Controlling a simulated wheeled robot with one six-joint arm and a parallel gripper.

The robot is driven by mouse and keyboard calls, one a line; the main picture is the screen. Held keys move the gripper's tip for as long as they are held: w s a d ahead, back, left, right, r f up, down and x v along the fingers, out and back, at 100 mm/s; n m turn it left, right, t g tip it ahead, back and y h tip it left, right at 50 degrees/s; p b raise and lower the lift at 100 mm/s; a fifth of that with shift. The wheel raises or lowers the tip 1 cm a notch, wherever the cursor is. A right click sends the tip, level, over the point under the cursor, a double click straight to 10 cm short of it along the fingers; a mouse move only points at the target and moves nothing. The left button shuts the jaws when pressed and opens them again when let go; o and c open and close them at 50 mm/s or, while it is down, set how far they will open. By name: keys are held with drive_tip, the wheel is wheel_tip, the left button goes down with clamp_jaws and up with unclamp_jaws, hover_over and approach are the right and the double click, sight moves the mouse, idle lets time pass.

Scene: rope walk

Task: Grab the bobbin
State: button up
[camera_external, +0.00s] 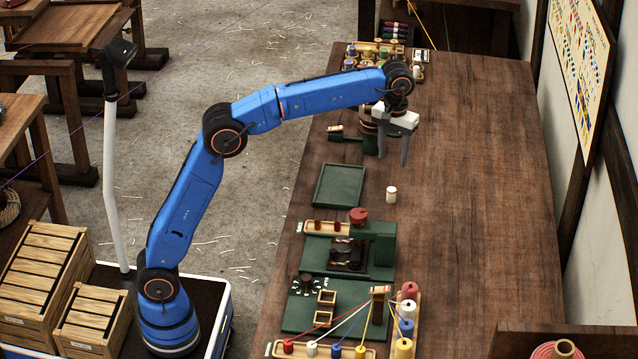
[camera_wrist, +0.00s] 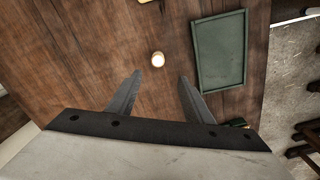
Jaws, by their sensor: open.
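My gripper (camera_external: 391,158) is open and empty above the table, farther back than the bobbin in the external view. Its two grey fingers (camera_wrist: 159,76) are spread apart and do not touch the bobbin.
The green tray (camera_external: 317,185) lies close to the bobbin. A green press-like fixture (camera_external: 383,244) and a station with coloured spools (camera_external: 408,309) stand nearer the camera. Several small spools (camera_external: 365,50) stand at the back. The table (camera_external: 480,190) is clear on the right.

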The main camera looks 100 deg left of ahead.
hover_over(390, 189)
drive_tip(key=f, duration=0.7)
drive_tip(key=shift+s+a+f, duration=0.2)
drive_tip(key=shift+a+f, duration=0.1)
drive_tip(key=shift+w+d+f, duration=0.1)
drive_tip(key=shift+d+f, duration=0.05)
drive_tip(key=shift+f, duration=1.25)
drive_tip(key=shift+w+d+f, duration=0.1)
drive_tip(key=shift+f, duration=1.25)
drive_tip(key=c, duration=1.1)
drive_tip(key=shift+r, duration=0.1)
